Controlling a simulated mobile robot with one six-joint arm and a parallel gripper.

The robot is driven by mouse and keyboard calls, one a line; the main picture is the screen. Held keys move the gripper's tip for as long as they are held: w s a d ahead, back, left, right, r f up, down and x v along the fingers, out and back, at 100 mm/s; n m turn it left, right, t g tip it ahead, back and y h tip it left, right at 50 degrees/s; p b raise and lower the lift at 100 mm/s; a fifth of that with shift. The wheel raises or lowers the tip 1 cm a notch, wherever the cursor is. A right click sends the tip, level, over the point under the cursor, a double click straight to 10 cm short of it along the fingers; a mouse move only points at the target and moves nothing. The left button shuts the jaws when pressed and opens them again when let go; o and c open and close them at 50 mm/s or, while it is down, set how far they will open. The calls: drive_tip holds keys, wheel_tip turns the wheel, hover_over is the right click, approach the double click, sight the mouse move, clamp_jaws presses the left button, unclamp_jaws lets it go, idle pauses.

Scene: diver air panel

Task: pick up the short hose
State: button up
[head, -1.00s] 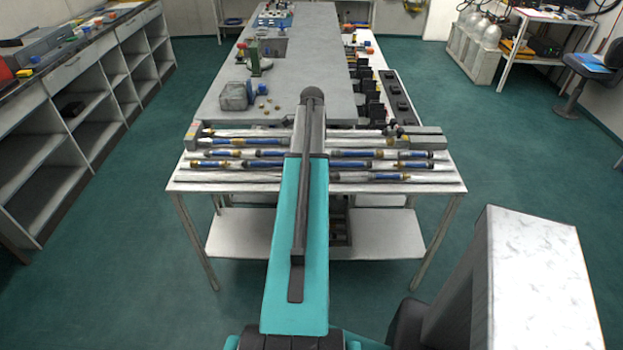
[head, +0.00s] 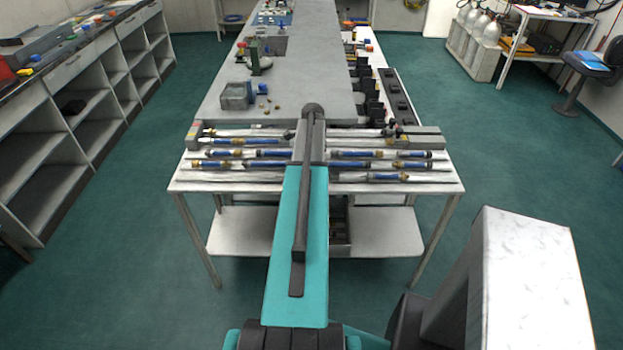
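Several hoses with blue middles and metal end fittings lie in rows at the near end of the long table. Some show left of my arm, such as one hose (head: 243,153), and some right of it, such as another hose (head: 365,154). My arm covers the middle of the rows, so I cannot tell which is the short hose or whether left and right pieces join. My teal arm reaches out over these rows. My gripper is hidden, so its fingers and anything in them do not show.
The long grey table (head: 310,60) stretches away. A grey open box (head: 237,95) and a green fitting (head: 259,62) stand on its left side. Black blocks line its right side (head: 375,105). Shelving (head: 75,125) stands at the left.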

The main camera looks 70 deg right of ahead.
drive_tip(key=shift+c, duration=0.3)
clamp_jaws()
drive_tip(key=shift+r, duration=0.15)
drive_tip(key=shift+r+b, duration=0.9)
drive_tip(key=shift+r, duration=0.5)
drive_tip(key=s+a+r+b, duration=0.1)
drive_tip(key=s+a+b, duration=0.1)
drive_tip(key=a, duration=0.5)
drive_tip(key=s+a+r+b, duration=0.1)
drive_tip(key=s+a+b, duration=0.1)
drive_tip(key=a, duration=0.6)
drive_tip(key=shift+s, duration=0.5)
drive_tip(key=shift+a+r, duration=0.1)
drive_tip(key=shift+r+p, duration=2.2)
drive_tip(key=shift+r, duration=0.65)
